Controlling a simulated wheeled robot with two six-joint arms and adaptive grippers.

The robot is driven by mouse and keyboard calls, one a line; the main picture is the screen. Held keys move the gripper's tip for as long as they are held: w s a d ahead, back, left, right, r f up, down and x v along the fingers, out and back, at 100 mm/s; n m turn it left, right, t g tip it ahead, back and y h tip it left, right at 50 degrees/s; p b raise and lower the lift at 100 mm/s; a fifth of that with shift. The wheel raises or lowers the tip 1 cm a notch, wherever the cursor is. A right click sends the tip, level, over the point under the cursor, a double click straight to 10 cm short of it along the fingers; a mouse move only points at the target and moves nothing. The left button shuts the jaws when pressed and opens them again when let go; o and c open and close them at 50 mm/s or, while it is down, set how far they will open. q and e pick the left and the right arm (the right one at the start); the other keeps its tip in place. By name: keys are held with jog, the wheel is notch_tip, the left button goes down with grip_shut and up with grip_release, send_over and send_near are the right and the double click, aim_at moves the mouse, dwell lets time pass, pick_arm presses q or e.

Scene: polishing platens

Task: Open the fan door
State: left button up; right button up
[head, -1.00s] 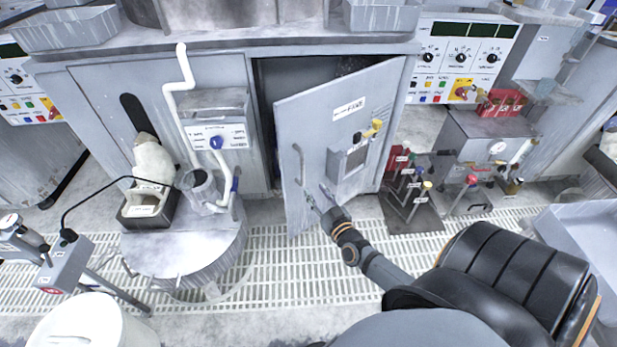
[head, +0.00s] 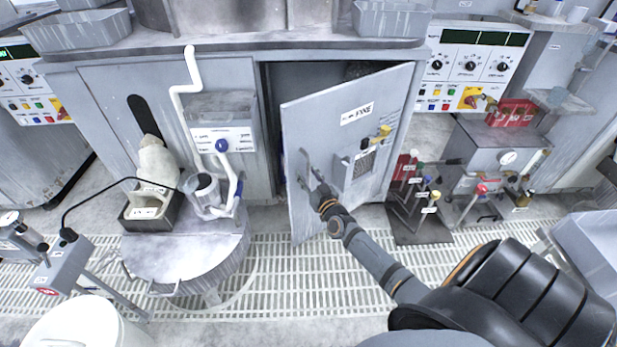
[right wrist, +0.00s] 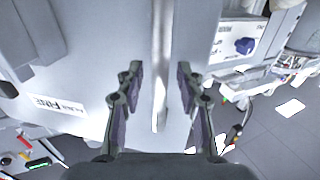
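The grey cabinet door (head: 335,125) stands ajar in the head view, swung out on its right side with a dark gap at its left. Its white label appears to read "FINE". A vertical bar handle (head: 303,170) is near its left edge. My right gripper (head: 314,178) is at this handle. In the right wrist view, its two fingers (right wrist: 158,75) are spread, with the pale handle bar (right wrist: 160,50) showing between them. I see no finger closed on the bar. My left gripper is not in view.
A control box (head: 222,137) with a white pipe and a round metal platen (head: 185,260) stand left of the door. A rack of coloured-top tools (head: 420,210) stands close to its right. Grated floor (head: 320,270) lies clear in front.

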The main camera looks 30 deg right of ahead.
grip_shut()
dwell(0.4)
